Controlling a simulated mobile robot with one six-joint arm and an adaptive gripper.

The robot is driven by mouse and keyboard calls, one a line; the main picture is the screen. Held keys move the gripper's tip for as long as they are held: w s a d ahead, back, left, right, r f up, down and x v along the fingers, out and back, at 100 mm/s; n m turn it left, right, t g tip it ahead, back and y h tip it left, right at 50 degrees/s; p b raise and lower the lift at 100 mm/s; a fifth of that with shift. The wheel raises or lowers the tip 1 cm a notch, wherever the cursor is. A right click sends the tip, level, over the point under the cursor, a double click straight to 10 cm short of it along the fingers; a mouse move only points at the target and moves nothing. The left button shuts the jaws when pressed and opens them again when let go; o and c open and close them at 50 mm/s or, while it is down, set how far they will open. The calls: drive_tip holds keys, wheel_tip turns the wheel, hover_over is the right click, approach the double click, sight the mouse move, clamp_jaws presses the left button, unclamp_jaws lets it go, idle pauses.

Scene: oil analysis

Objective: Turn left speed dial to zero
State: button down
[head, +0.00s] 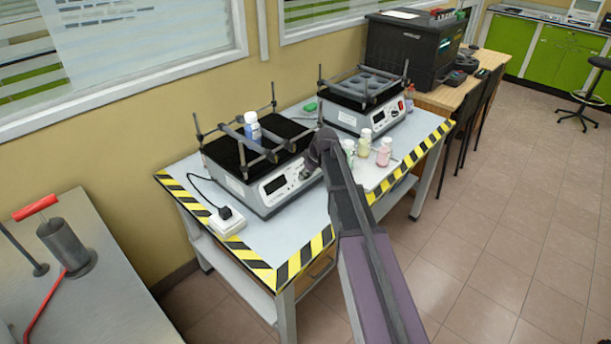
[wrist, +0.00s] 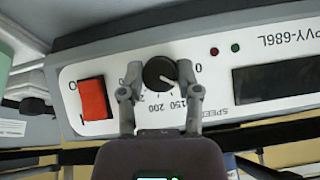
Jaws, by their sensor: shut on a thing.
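The left shaker (head: 240,187) stands on the table with a black platform on top and a pale front panel. My gripper (head: 312,168) is at the right end of that panel and hides the dial in the head view. In the wrist view the panel appears upside down. The black round speed dial (wrist: 159,73) sits between the two fingertips of my gripper (wrist: 160,76), which are shut on its sides. Printed numbers such as 150, 200 and 0 ring the dial. Its small white mark seems to point to the lower right of the picture, but the exact reading is unclear.
A red switch (wrist: 94,99) and a dark display (wrist: 275,78) flank the dial. A second shaker (head: 364,118) and small jars (head: 384,152) stand to the right. A white power socket (head: 227,222) is front left.

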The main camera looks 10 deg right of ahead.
drive_tip(key=shift+a+n, duration=0.15)
drive_tip(key=shift+n, duration=0.15)
drive_tip(key=shift+s+f+n+t+h+b, duration=0.1)
drive_tip(key=shift+s+n+t+h+b, duration=0.15)
drive_tip(key=shift+n+t+h, duration=0.65)
drive_tip(key=shift+w+a+n+t+h+b, duration=0.1)
drive_tip(key=shift+n+t+h+b, duration=0.55)
drive_tip(key=shift+n, duration=0.55)
drive_tip(key=shift+c, duration=1.5)
unclamp_jaws()
